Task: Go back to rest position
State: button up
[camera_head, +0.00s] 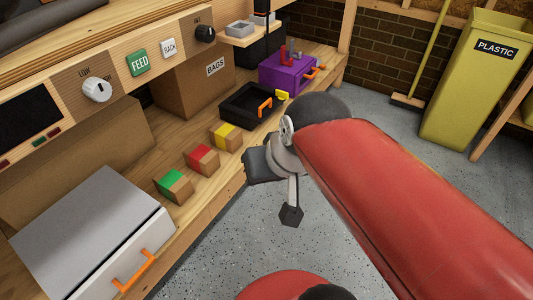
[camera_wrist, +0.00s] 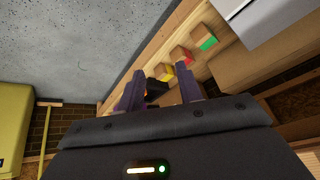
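My gripper (camera_wrist: 158,75) shows in the wrist view with its two dark fingers spread apart and nothing between them. Past the fingers, the wooden workbench and grey floor are visible at a distance. In the head view, my red arm reaches in from the lower right. Its dark end hangs over the floor just beyond the bench's front edge, clear of the objects there. The fingertips cannot be made out clearly in the head view.
A yellow PLASTIC bin (camera_head: 470,95) stands right.

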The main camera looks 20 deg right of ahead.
jog(key=shift+s+d+f+n+h, duration=0.25)
jog(key=shift+s+d+f, duration=0.05)
jog(key=shift+s+f, duration=0.2)
jog(key=shift+s+d+f+n+h, duration=0.25)
jog(key=shift+s+f, duration=0.1)
jog(key=shift+f, duration=0.1)
notch_tip(320, 180, up, 9)
jog(key=p, duration=0.9)
